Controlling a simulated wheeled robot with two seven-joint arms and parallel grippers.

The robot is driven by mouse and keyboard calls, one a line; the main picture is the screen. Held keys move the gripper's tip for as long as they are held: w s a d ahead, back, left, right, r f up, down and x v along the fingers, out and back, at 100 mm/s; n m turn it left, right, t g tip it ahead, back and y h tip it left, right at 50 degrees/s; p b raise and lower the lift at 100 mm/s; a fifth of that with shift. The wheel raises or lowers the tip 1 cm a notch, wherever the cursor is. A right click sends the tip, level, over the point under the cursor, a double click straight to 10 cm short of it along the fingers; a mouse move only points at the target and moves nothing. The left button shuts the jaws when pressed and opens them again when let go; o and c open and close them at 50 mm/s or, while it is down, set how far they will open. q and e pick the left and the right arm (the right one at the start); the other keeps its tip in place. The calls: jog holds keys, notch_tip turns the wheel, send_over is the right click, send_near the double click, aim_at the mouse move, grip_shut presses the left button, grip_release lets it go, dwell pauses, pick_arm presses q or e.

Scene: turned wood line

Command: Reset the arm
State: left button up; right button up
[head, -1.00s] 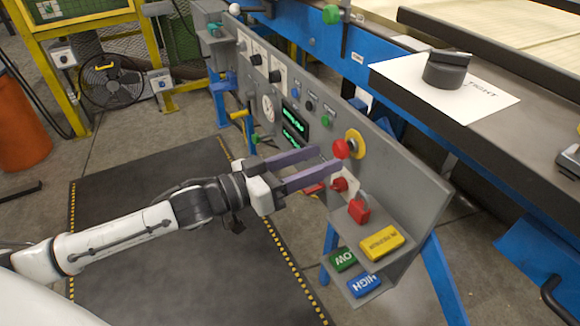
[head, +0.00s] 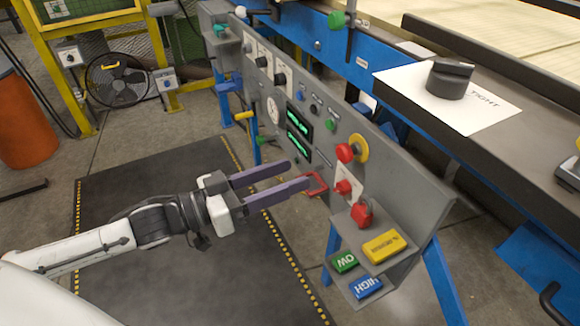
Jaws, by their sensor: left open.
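My left gripper (head: 299,174) is open and empty. Its two purple fingers point right toward the grey control panel (head: 400,180), near a red handle (head: 315,184); I cannot tell whether they touch it. The panel carries a red mushroom button on a yellow ring (head: 352,149), a lower red knob (head: 343,187), green displays (head: 298,131) and a round gauge (head: 272,110). My left arm comes in from the lower left over the dark mat. My right gripper does not show.
A shelf on the panel's near end holds a red padlock (head: 362,214), a yellow block (head: 384,246), a green block (head: 344,262) and a blue block (head: 366,287). A black knob (head: 450,80) stands on a white card at upper right. The dark mat (head: 150,180) is clear.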

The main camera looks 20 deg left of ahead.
pick_arm(q)
jog(key=s+d+f+n+g+y, duration=0.1)
jog(key=s+d+f+g+y, duration=0.15)
jog(key=s+f, duration=0.4)
jog(key=s+d+f+n+g+y, duration=0.1)
jog(key=s+f+y, duration=0.2)
jog(key=f, duration=0.7)
jog(key=s+d+f+n+g+y, duration=0.1)
jog(key=s+f+y, duration=0.1)
jog(key=s+f, duration=0.45)
notch_tip(320, 180, up, 6)
jog(key=g+p, duration=0.1)
jog(key=p, duration=1.1)
jog(key=shift+s+a+m+y, duration=0.25)
jog(key=shift+m+y, duration=0.05)
jog(key=shift+y, duration=0.15)
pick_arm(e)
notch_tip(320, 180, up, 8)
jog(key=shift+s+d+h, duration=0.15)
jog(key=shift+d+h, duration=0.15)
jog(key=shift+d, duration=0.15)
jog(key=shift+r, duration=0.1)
